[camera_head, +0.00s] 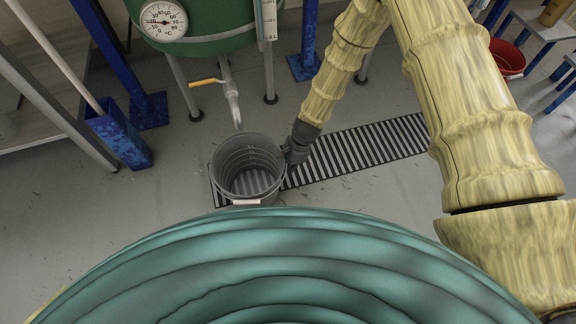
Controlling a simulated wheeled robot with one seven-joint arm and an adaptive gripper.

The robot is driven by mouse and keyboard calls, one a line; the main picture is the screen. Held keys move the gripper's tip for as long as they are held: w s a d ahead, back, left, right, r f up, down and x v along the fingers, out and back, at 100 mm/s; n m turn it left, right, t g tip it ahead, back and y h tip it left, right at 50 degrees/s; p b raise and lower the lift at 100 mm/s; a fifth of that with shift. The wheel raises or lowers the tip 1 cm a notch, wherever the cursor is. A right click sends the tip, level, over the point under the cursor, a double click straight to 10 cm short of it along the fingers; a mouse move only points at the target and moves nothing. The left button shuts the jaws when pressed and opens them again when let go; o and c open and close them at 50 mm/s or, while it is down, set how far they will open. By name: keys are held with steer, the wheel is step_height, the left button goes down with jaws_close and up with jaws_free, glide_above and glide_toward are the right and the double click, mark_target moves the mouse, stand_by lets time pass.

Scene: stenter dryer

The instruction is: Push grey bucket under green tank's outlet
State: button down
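The grey bucket (229,186) stands upright on the floor, at the left end of a slatted drain grate. Its wire handle hangs down at the front with a pale grip. The green tank (212,42) stands behind it on grey legs, with a round dial on its front. Its outlet (232,103) is a grey pipe with a yellow lever, pointing down.
The drain grate (365,147) runs right from the bucket. A blue post (128,80) and a blue square holder (121,138) stand at left. A red bucket (507,58) and blue-legged stools are at upper right. The floor left of the bucket is clear.

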steer(key=shift+d, duration=0.1)
steer(key=w+d+r+p, duration=0.2)
steer(key=d+r+p, duration=0.4)
steer(key=r, duration=0.3)
steer(key=shift+d+r, duration=0.15)
steer(key=shift+r, duration=0.15)
